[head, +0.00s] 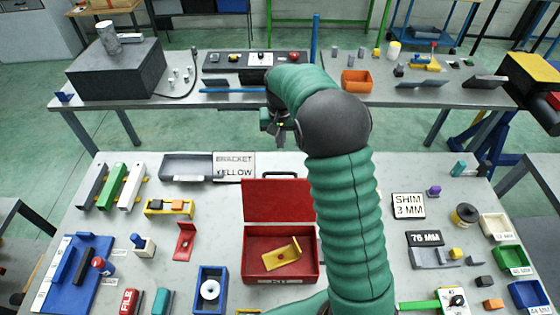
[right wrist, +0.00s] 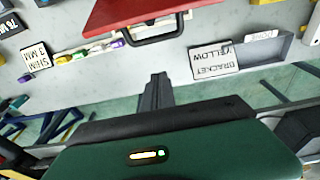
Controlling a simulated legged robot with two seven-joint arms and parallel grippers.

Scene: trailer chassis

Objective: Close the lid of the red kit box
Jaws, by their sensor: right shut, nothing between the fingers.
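The red kit box (head: 250,275) stands on the near table with its lid (head: 270,200) raised open on the far side. A yellow bracket (head: 282,258) lies inside. My right gripper (head: 281,135) is shut and empty, above the far edge of the near table and beyond the lid. In the right wrist view my shut fingers (right wrist: 157,80) point toward the lid's dark handle (right wrist: 158,32), apart from it, with the red lid (right wrist: 125,14) behind. My right arm hides the area right of the box. My left gripper is not in view.
A "BRACKET YELLOW" sign (head: 234,166) and grey tray (head: 186,167) lie left of the lid. A blue tray (head: 210,283) stands left of the box. A "SHIM 3 MM" sign (head: 408,206) lies to the right. The far table (head: 220,97) holds more objects.

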